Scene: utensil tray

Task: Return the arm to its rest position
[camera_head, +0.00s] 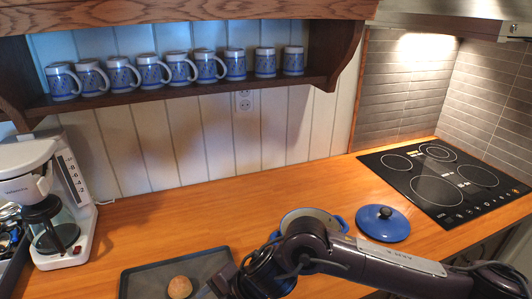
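My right arm comes in from the lower right and reaches left across the front of the counter. Its dark wrist bends down near the black baking tray (150,275). The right gripper (207,291) is only partly in view at the bottom edge, over the tray's right side and to the right of a round brown bun (180,287). Its fingertips are cut off or hidden, so I cannot tell whether it is open or holds anything. My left arm and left gripper are not in view.
A blue pot (312,216) stands partly behind my arm, its blue lid (383,224) beside it. A black cooktop (445,182) is at right. A white coffee maker (50,200) and utensils (8,232) are at left. The wooden counter's middle is clear; mugs line the shelf.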

